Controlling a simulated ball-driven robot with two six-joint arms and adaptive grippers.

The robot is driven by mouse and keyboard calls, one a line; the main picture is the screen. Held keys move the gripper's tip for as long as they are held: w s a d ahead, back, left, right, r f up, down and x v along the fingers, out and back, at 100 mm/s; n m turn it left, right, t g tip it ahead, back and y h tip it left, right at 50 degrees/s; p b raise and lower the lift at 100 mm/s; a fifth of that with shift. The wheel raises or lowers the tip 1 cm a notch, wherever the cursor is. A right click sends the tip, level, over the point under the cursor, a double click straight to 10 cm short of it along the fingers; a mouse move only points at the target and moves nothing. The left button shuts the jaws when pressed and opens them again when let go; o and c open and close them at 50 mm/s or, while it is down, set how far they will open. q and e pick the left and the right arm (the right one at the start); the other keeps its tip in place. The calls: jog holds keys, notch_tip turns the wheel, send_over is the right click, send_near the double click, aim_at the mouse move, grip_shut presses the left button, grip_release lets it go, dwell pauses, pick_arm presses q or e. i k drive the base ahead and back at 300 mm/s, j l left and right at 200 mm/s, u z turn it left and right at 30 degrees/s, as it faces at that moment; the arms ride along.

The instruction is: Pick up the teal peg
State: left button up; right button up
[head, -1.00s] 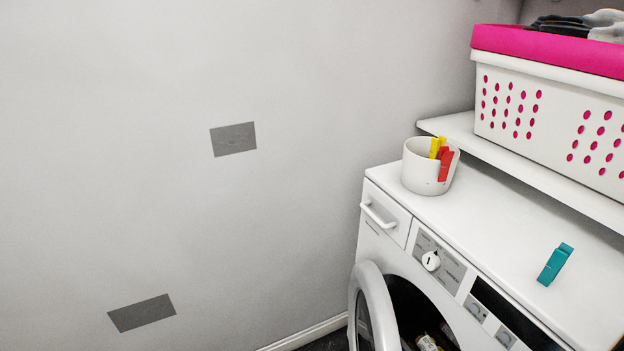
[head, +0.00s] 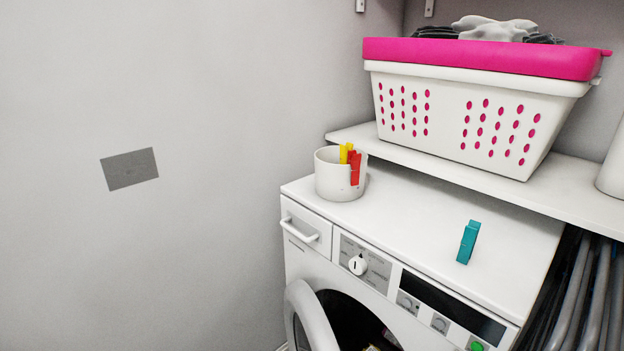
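The teal peg (head: 468,242) is on the white top of the dryer (head: 420,220), right of the middle and close to the front edge. It looks upright with a slight tilt, and nothing touches it. A white cup (head: 335,178) stands on the same top at the left, with yellow (head: 345,153) and red (head: 355,168) pegs at its rim. Neither of my grippers is in the head view.
A white laundry basket (head: 450,115) with a pink rim and dark and grey cloth sits on a shelf (head: 560,185) behind the dryer top. The dryer's round door (head: 306,318) is open at the front. Dark folded rails (head: 590,290) stand right of the dryer.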

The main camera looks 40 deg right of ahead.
aim_at(471, 231)
jog(key=l+z, duration=0.15)
jog(key=z, duration=0.3)
jog(key=l+z, duration=0.1)
jog(key=z, duration=0.35)
jog(key=i+l+z, duration=0.1)
jog(key=z, duration=0.35)
jog(key=i+l+z, duration=0.1)
jog(key=z, duration=0.35)
